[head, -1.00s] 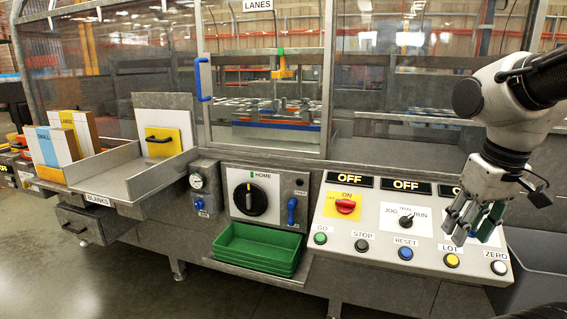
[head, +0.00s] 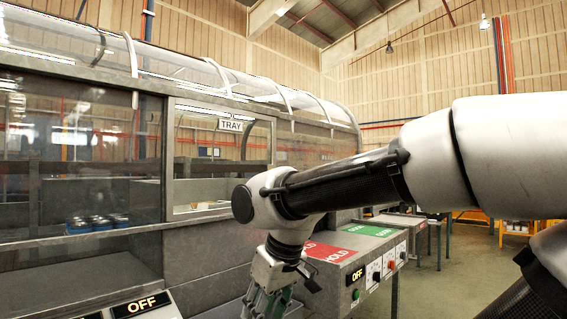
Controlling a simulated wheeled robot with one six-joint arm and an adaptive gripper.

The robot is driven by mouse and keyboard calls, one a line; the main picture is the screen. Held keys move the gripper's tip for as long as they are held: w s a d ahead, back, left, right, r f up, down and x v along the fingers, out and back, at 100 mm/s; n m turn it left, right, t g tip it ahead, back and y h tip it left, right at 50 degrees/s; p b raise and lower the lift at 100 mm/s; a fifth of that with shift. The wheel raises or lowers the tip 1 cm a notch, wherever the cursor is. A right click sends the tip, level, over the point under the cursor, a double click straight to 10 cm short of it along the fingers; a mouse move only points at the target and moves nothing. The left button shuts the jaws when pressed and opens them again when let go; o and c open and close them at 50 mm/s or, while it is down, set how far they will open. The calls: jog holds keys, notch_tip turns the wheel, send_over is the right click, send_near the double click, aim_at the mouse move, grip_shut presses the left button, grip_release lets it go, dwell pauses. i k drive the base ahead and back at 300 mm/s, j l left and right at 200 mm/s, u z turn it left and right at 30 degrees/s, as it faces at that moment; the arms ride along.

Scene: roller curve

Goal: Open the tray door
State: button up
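The tray door area is a grey-framed clear panel (head: 222,165) in the machine's side, left of centre, with a white TRAY label (head: 231,126) near its top. I see no handle on it, and I cannot tell whether it is shut. My arm reaches in from the right, in front of the panel's lower right side. My gripper (head: 266,304) points down at the bottom edge, below and nearer than the panel, and is cut off by the frame. Green shows at its fingers, but I cannot tell whether that is a held thing or part of the fingers.
A console with a red HOLD plate (head: 328,252) and a green plate (head: 371,230) stands right of my gripper. A panel with an OFF display (head: 143,305) is at lower left. Blue-sided items (head: 96,223) sit behind glass. Open floor (head: 450,280) lies at right.

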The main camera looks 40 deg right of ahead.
aim_at(222, 124)
jog(key=z, duration=0.8)
